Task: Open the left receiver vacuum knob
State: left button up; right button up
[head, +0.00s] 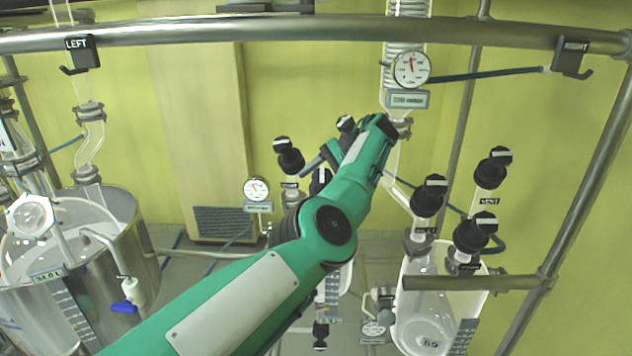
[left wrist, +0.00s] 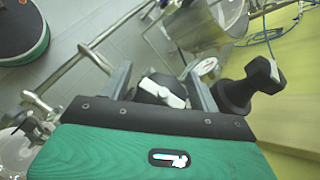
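The left receiver (head: 333,285) is a glass vessel mostly hidden behind my left arm. Black knobs with white bars stand above it: one at the left (head: 288,155), one under my gripper (head: 321,180), one partly hidden behind my arm (head: 346,123). Their labels are too small or hidden to read. My left gripper (head: 320,160) reaches down over the middle knob. In the left wrist view its two fingers stand apart, with a black knob with a white handle (left wrist: 165,91) between them and gaps at both sides. I cannot tell whether this is the vacuum knob. My right gripper is not seen.
Another black knob (left wrist: 240,92) stands close beside the right finger in the wrist view. The right receiver (head: 430,310) has its own knobs. A round gauge (head: 256,189) is left of the knobs. A metal rail (head: 300,30) crosses the top; a steel vessel (head: 75,270) stands left.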

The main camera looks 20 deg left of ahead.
pick_arm(q)
jog(key=shift+w+a+r+m+t+y, duration=0.15)
jog(key=shift+m+t+y, duration=0.7)
jog(key=shift+m, duration=0.25)
jog(key=shift+w+a+r+m+t+y, duration=0.1)
jog(key=shift+m+t+y, duration=0.65)
jog(key=shift+m+t, duration=0.3)
